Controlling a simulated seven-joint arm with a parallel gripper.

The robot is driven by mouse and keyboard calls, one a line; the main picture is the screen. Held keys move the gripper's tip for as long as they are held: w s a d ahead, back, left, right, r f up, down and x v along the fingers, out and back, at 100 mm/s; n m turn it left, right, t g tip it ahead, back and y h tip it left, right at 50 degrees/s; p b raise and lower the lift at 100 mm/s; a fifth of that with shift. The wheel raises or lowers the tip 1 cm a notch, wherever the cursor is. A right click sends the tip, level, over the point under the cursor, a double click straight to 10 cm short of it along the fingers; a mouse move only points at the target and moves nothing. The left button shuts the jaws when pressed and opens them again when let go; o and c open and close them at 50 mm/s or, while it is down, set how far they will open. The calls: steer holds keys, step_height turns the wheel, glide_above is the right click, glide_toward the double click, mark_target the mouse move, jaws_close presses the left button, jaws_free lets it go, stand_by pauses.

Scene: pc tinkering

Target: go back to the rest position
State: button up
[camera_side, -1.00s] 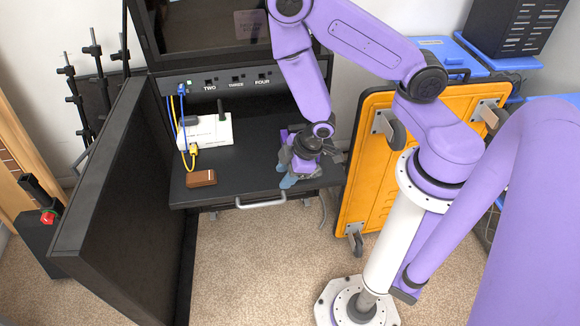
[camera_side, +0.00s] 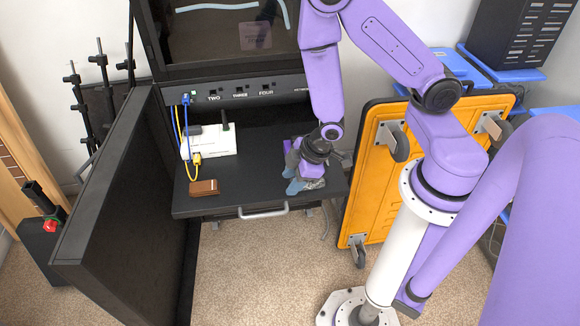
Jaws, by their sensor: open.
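My gripper (camera_side: 304,184) is low over the right end of the black desk shelf (camera_side: 250,188), pointing down. Its fingers are blue-grey and small in this view. I see nothing held between them. The purple arm comes down to it from the upper right, in front of the panel and screen.
A white router box (camera_side: 212,142) with blue and yellow cables stands at the shelf's back left. A brown block (camera_side: 204,188) lies at the front left. A black side wall (camera_side: 115,190) bounds the left. An orange panel (camera_side: 385,185) on casters stands to the right.

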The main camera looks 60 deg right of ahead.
steer(key=s+a+r+n+g, duration=0.1)
steer(key=s+a+r, duration=0.15)
steer(key=r, duration=0.35)
steer(key=s+a+r+g, duration=0.2)
steer(key=s+r, duration=0.2)
steer(key=r, duration=0.1)
steer(key=s+d+r+n, duration=0.1)
steer(key=s+d+r, duration=0.1)
steer(key=s+r, duration=0.2)
steer(key=s+d+r+n+g+h, duration=0.1)
steer(key=s+d+r, duration=0.2)
steer(key=r, duration=0.3)
steer(key=shift+s+r, duration=0.4)
steer(key=shift+s, duration=0.3)
